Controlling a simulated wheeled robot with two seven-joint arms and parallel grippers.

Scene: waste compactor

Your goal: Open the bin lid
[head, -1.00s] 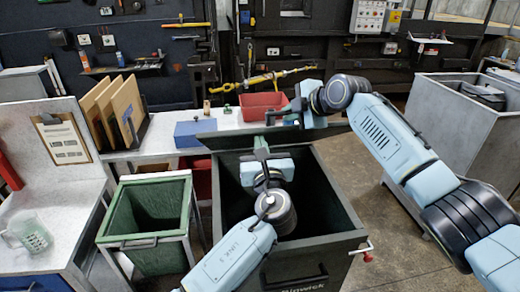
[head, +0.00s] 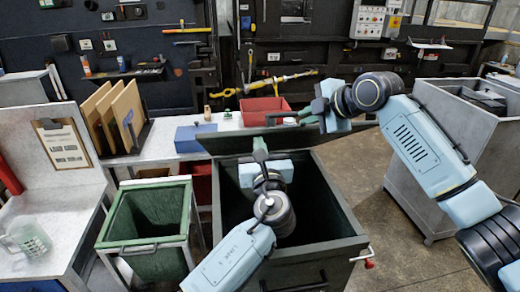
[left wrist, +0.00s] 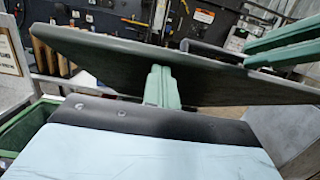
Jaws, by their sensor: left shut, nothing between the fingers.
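The dark green bin (head: 328,225) stands in the middle of the head view with its mouth uncovered. Its lid (head: 225,143) is swung up at the back of the bin and shows as a narrow dark strip. In the left wrist view the lid (left wrist: 100,55) is a broad tilted plate. My left gripper (head: 259,147) is shut and empty at the lid's inner face; its fingers also show in the left wrist view (left wrist: 158,85). My right gripper (head: 303,114) is above the lid's right part. Whether its jaws are apart is unclear.
A smaller green bin (head: 187,215) stands in a frame at left. A red box (head: 264,104) and a blue box (head: 190,138) sit on the bench behind. A grey cabinet (head: 420,190) stands at right. Floor shows between it and the bin.

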